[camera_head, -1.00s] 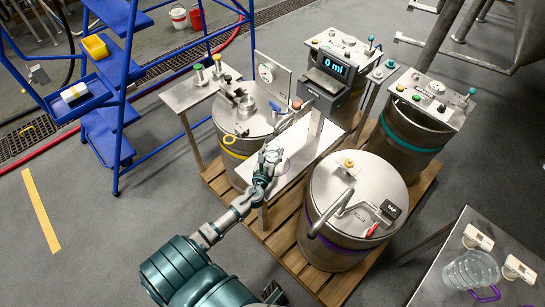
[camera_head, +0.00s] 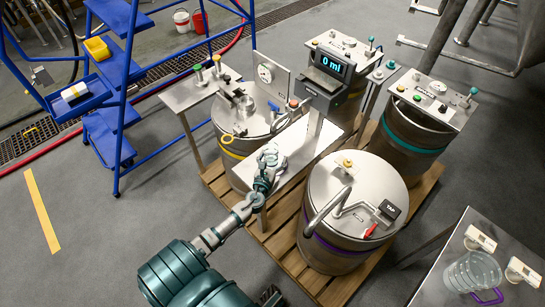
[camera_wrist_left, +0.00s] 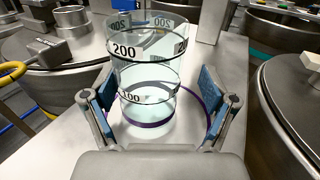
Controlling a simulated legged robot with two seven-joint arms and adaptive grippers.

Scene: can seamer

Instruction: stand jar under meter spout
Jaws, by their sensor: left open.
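A clear jar (camera_wrist_left: 148,75) with black 100 and 200 marks stands upright on a bright metal plate (camera_wrist_left: 190,150) in the left wrist view. My left gripper (camera_wrist_left: 158,100) is open, its blue-padded fingers on either side of the jar. The left finger is close to the jar and the right one shows a wider gap. In the head view my left gripper (camera_head: 271,158) is over the plate and hides most of the jar. The meter (camera_head: 332,72) reads 0 ml, beyond the gripper. Its spout is not clear. A dark part at the bottom edge may be my right gripper.
A purple line curves around the jar's base and to its right. Steel drums stand on both sides of the plate, one with a purple band (camera_head: 340,257). A clear jug (camera_head: 472,270) with a purple handle stands on a table at lower right. Blue steps (camera_head: 120,110) stand at left.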

